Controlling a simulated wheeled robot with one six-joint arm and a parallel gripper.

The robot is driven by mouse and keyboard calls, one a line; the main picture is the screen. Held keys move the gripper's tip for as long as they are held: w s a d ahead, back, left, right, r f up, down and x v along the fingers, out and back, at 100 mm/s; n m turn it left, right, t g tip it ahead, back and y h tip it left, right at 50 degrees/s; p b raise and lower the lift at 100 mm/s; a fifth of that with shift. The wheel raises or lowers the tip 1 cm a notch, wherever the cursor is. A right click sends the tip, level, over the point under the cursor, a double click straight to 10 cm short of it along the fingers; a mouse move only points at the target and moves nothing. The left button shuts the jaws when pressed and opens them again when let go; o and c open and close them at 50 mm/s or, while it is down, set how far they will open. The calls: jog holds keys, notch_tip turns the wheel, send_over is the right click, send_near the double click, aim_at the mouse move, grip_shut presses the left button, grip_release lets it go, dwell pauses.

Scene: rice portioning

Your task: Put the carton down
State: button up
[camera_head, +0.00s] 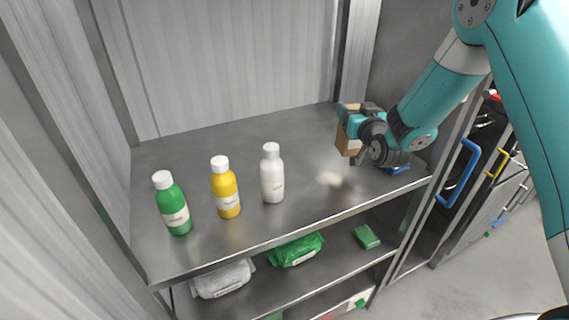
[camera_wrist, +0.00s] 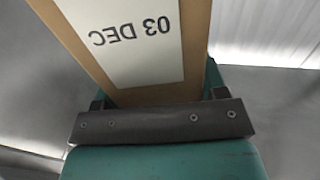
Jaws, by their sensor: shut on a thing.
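The carton (camera_head: 348,139) is a tan box at the right end of the metal shelf's top. In the wrist view the carton (camera_wrist: 198,50) fills the upper middle, with a white label reading "03 DEC" upside down. My gripper (camera_head: 356,138) is shut on the carton. In the wrist view a dark bar of the gripper (camera_wrist: 160,122) lies across the carton's near end. The carton seems to be close above the shelf top (camera_head: 300,215), but I cannot tell whether it touches. My gripper hides part of its right side.
A green bottle (camera_head: 172,205), a yellow bottle (camera_head: 226,190) and a white bottle (camera_head: 272,175) stand upright left of the carton. A blue item (camera_head: 399,169) lies partly behind my gripper. Packets and a green sponge-like block (camera_head: 366,237) lie on the shelf below. Bare shelf top lies right of the white bottle.

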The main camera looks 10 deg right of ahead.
jog(key=w+a+r+n+y+b, duration=0.2)
jog(key=w+a+r, duration=0.15)
jog(key=r, duration=0.25)
jog(key=w+a+r+n+y+b, duration=0.1)
jog(key=w+a+r+y+b, duration=0.15)
jog(key=w+r, duration=0.3)
notch_tip(320, 180, down, 18)
jog(key=p, duration=0.5)
jog(key=shift+s+a+g, duration=0.35)
jog(key=shift+g, duration=0.05)
jog(key=shift+f, duration=0.2)
jog(key=o, duration=1.4)
jog(key=shift+o, duration=0.2)
